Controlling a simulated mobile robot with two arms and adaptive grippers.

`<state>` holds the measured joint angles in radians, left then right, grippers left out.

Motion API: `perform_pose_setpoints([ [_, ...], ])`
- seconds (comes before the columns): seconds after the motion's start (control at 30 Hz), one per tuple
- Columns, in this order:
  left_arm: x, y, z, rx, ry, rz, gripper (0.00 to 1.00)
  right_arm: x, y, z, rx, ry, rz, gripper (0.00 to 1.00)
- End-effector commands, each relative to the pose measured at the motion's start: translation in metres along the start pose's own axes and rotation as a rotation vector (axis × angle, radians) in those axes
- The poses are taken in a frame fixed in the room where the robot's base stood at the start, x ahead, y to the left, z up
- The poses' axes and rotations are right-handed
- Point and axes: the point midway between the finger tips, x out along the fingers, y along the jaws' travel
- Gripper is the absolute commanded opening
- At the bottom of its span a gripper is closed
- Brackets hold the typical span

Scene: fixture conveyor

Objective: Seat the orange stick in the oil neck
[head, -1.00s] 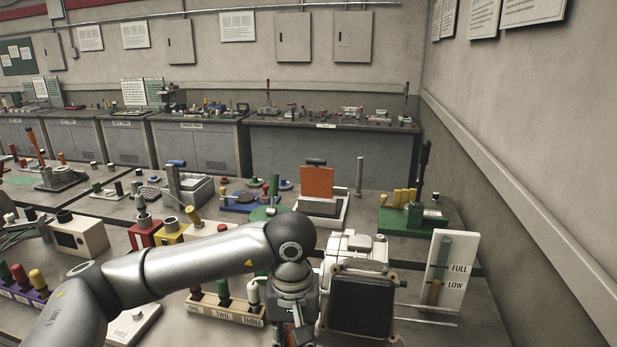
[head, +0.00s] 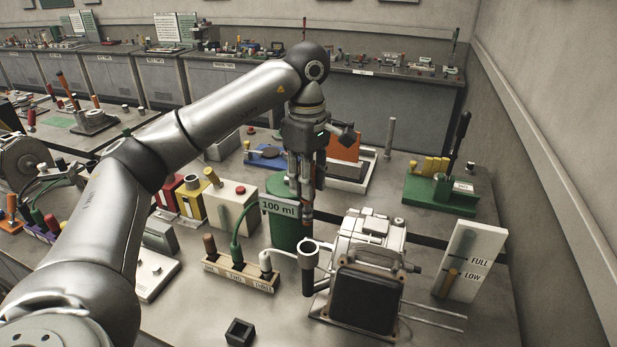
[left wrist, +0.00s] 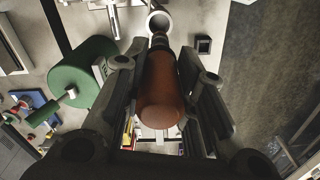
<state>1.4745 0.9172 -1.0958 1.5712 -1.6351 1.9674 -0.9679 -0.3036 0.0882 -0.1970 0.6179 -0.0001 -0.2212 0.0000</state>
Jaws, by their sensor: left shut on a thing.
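My left gripper (head: 307,200) points down over the bench in the head view. It is shut on the orange stick (left wrist: 160,92), whose rounded brown-orange handle lies between the fingers in the left wrist view. The oil neck (head: 309,262) is a dark upright tube with a pale ring mouth, beside the engine block (head: 365,300). Its ring also shows in the left wrist view (left wrist: 160,17), past the far end of the stick. The stick's lower end is above or close to the mouth; I cannot tell whether it touches. My right gripper is not in view.
A green "100 ml" cylinder (head: 284,228) stands close behind the neck. The ONE TWO THREE block (head: 240,274) with cables is to the left. A FULL/LOW gauge board (head: 468,262) stands right. A small dark square cup (head: 240,331) sits in front.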

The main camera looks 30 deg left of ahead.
Motion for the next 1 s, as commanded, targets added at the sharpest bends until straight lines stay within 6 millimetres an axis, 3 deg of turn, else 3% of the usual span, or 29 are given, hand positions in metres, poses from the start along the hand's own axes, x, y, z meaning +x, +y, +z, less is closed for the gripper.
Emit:
perform_pose_setpoints([
  [0.27, 0.009, 0.000, 0.000, 0.001, 0.000, -0.002, 0.00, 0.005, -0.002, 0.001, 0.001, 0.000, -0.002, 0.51],
  [0.63, 0.043, 0.000, 0.000, 0.002, 0.000, -0.001, 0.00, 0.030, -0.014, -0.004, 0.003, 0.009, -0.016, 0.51],
  [1.0, 0.071, 0.000, 0.000, 0.002, 0.001, 0.000, 0.00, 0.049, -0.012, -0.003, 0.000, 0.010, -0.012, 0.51],
])
